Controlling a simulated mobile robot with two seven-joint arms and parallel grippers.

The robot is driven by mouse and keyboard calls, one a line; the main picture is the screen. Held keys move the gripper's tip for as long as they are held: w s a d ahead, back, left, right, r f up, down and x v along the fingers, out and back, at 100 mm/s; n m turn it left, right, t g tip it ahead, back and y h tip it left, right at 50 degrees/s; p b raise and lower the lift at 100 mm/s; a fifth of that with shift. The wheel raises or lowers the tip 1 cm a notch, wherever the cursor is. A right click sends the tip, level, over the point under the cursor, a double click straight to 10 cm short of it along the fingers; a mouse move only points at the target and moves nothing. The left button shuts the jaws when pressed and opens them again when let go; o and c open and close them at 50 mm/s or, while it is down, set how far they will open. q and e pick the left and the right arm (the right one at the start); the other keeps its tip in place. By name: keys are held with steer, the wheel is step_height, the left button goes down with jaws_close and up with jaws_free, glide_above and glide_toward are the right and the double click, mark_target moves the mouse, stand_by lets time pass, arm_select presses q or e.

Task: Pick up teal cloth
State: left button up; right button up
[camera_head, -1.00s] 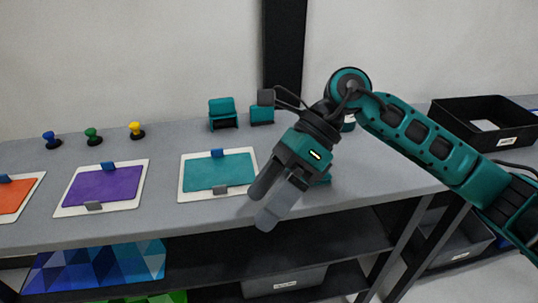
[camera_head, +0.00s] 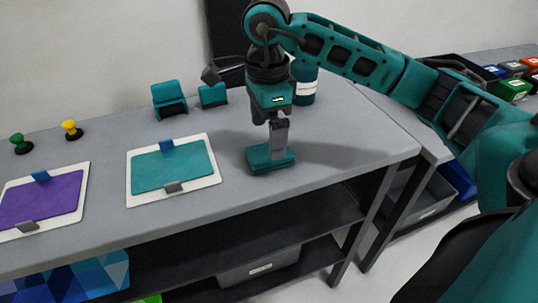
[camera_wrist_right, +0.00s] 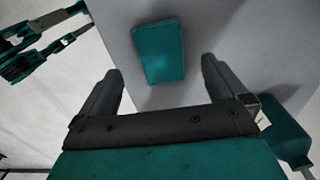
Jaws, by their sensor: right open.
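A flat teal block-like piece, perhaps the folded teal cloth (camera_head: 271,161), lies on the grey table near its right end. My right gripper (camera_head: 279,135) points down just above or at it. In the right wrist view the teal piece (camera_wrist_right: 158,52) lies between and beyond the open fingertips (camera_wrist_right: 160,80); I cannot tell if they touch it. A teal sheet (camera_head: 175,167) lies on a white board to the left, under a blue and a grey clip. Teal and grey parts at the upper left of the wrist view (camera_wrist_right: 45,42) look like my left arm; its jaw state is unclear.
A teal container (camera_head: 304,82) stands behind my right gripper. Two teal holders (camera_head: 169,99) stand at the back. A purple sheet (camera_head: 40,201) lies on a board at left. The table right of the teal piece is clear up to its edge.

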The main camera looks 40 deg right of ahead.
mark_target(267, 151)
steer(key=shift+w+f, duration=0.1)
steer(key=shift+f, duration=2.6)
steer(key=shift+c, duration=0.5)
steer(key=c, duration=1)
